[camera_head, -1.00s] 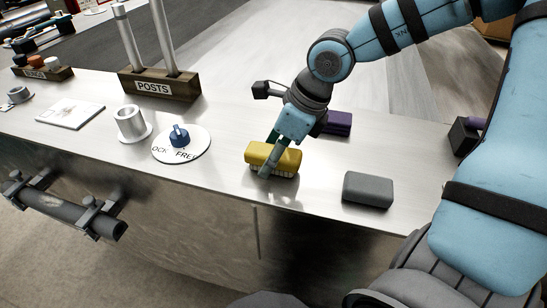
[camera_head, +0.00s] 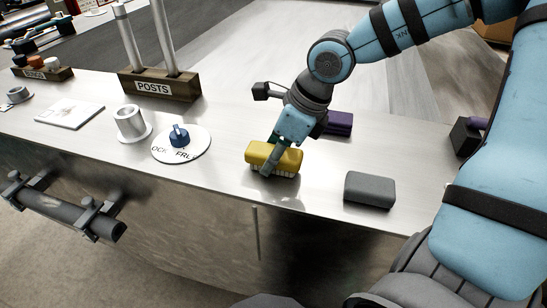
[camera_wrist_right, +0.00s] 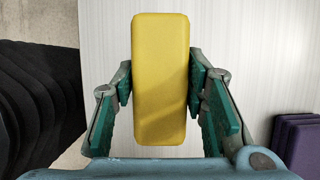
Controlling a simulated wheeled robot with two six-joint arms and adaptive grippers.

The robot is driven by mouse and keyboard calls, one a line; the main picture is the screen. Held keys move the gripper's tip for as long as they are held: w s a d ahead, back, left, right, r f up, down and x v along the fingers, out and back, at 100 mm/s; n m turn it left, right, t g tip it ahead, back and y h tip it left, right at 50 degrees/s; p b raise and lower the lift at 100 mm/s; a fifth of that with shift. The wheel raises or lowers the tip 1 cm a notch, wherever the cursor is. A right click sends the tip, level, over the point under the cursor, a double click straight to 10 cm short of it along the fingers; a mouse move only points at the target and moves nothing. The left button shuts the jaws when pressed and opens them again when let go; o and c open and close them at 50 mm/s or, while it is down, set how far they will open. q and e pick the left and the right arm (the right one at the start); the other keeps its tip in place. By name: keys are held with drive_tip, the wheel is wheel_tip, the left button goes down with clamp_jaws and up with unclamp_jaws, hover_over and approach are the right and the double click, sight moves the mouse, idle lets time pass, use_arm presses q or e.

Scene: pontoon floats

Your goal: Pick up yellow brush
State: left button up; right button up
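The yellow brush (camera_head: 285,155) is a yellow block with pale bristles underneath. It rests on the metal bench, bristles down, near the front edge. My right gripper (camera_head: 271,157) reaches down over it with one finger on its near side; the far finger is mostly hidden. In the right wrist view the yellow brush (camera_wrist_right: 160,75) stands lengthwise between the green finger pads. The pads of the right gripper (camera_wrist_right: 160,85) meet both its long sides, and it looks gripped. My left gripper is not in view.
On the bench (camera_head: 225,112), a grey block (camera_head: 370,190) lies right of the brush and a purple block (camera_head: 339,123) behind it. Left are a white disc with a blue knob (camera_head: 180,137), a metal cup (camera_head: 130,122) and a POSTS rack (camera_head: 158,85).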

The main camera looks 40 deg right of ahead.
drive_tip(key=c, duration=0.6)
drive_tip(key=shift+c, duration=0.2)
drive_tip(key=shift+r, duration=0.1)
drive_tip(key=shift+r+p, duration=0.25)
drive_tip(key=shift+p, duration=0.2)
wheel_tip(320, 180, up, 20)
drive_tip(key=p, duration=1)
drive_tip(key=shift+p, duration=0.3)
drive_tip(key=shift+f, duration=0.1)
